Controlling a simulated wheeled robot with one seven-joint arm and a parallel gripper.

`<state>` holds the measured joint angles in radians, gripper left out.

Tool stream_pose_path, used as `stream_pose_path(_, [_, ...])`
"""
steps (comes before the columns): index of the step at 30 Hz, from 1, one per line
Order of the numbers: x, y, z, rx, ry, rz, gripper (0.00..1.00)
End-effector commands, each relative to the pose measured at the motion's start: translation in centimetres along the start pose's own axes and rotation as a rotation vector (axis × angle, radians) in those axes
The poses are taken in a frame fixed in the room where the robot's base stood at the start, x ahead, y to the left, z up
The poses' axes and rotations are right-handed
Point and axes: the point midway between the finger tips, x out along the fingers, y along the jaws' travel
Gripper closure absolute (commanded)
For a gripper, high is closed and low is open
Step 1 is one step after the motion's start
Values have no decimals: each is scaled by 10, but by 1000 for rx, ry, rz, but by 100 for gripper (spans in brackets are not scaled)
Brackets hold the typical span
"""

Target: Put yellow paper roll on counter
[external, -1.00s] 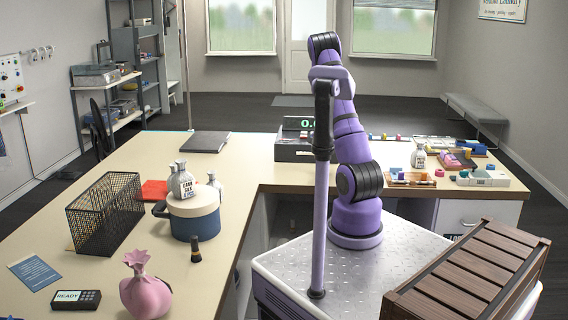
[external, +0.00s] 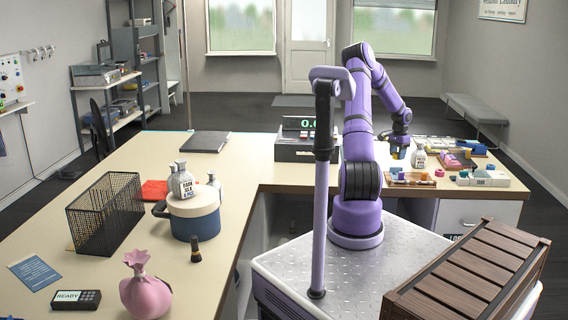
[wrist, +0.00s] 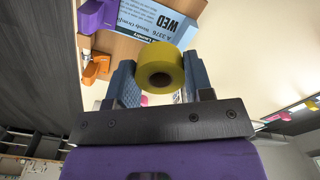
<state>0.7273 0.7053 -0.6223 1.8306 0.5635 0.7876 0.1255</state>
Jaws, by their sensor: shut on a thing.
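The yellow paper roll (wrist: 160,68) is between the two fingers of my gripper (wrist: 158,82) in the wrist view, with its round end and dark core hole facing the camera. My gripper is shut on it. In the external view my gripper (external: 397,153) is over the right part of the counter (external: 258,173), near a white bottle (external: 419,158). The roll shows there only as a small yellow spot (external: 402,154) below the gripper. I cannot tell whether it touches the counter.
A tray of small coloured items (external: 409,180) and a pale box (external: 483,178) stand nearby on the counter. A cash register (external: 294,148) stands left of my arm. A blue "WED" card (wrist: 160,18) and an orange item (wrist: 96,66) show close to the gripper.

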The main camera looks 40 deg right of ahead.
Motion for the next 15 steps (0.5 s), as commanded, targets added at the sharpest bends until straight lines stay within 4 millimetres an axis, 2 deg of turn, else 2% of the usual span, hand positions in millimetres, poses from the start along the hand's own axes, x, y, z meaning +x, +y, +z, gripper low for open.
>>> stream_pose_path(1, [10, 0, 2, -2, -3, 3, 75])
stream_pose_path(6, [32, -1, 2, -3, -3, 3, 75])
stream_pose_path(11, [40, -8, -4, -5, 0, 1, 75])
stream_pose_path(15, [44, -28, -22, -7, 1, 3, 75])
